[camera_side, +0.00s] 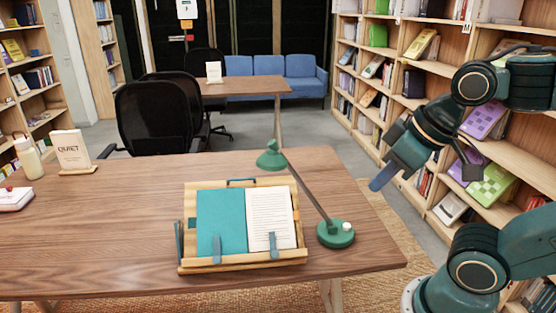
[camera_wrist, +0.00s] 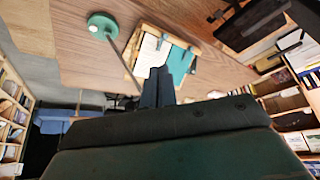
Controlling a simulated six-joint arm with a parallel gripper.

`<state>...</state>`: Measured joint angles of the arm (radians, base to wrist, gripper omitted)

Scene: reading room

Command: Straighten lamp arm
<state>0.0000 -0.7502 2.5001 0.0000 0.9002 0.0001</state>
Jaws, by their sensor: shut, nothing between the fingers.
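A green desk lamp stands on the wooden table (camera_side: 120,235). Its round base (camera_side: 336,236) is at the table's right side, with a pale knob on top. Its thin arm (camera_side: 309,190) leans up and left from the base to a small green shade (camera_side: 270,158). My gripper (camera_side: 378,184) hangs in the air right of the lamp arm and above the base, apart from the lamp in the side view. In the wrist view the fingers (camera_wrist: 160,73) are together and empty; the lamp base (camera_wrist: 103,25) shows beyond them at upper left, the shade hidden.
A wooden book stand (camera_side: 243,263) with an open book (camera_side: 221,220) sits just left of the lamp base. A quiet sign (camera_side: 73,150) and a bottle (camera_side: 28,158) stand at the table's far left. Bookshelves (camera_side: 405,75) line the right side.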

